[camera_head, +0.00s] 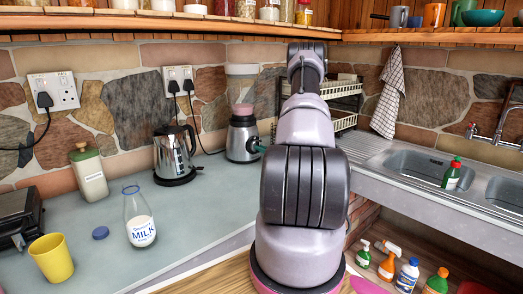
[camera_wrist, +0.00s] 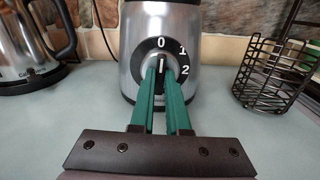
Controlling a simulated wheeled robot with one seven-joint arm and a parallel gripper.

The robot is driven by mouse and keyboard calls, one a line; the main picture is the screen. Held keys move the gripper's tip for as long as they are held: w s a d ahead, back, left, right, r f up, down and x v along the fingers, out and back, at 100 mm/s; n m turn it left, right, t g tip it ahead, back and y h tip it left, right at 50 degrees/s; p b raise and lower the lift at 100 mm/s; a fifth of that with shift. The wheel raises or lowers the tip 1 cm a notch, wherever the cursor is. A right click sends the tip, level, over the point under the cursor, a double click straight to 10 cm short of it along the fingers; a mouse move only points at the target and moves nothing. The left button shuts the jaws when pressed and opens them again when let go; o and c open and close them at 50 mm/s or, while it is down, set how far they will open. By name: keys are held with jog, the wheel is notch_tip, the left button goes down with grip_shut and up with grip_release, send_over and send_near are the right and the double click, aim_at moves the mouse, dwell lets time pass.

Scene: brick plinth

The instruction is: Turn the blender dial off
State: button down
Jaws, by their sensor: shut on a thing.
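The blender (camera_head: 240,138) stands at the back of the counter, with a silver base and a pinkish lid. In the wrist view its silver base (camera_wrist: 132,28) fills the upper middle. Its black dial plate (camera_wrist: 183,52) carries the marks 0, 1 and 2. The dial (camera_wrist: 162,58) sits at the plate's middle, and its white line is nearly upright, towards the 0. My gripper (camera_wrist: 161,70) has green fingers closed on the dial from both sides. In the head view the green fingertips (camera_head: 257,148) reach the blender's right side. The fingers hide the dial's lower part.
A kettle (camera_head: 174,155) stands left of the blender, and a wire rack (camera_wrist: 272,88) stands right of it. A milk bottle (camera_head: 139,222), a yellow cup (camera_head: 52,258) and a canister (camera_head: 89,174) are nearer on the counter. The sink (camera_head: 417,168) is at the right.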

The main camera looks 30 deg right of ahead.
jog(key=shift+s+f+n, duration=0.1)
jog(key=shift+n, duration=0.3)
jog(key=c, duration=0.9)
grip_release()
jog(key=s, duration=0.3)
jog(key=s+d, duration=0.1)
jog(key=s, duration=0.6)
jog(key=shift+s+d, duration=0.3)
jog(key=shift+s, duration=0.05)
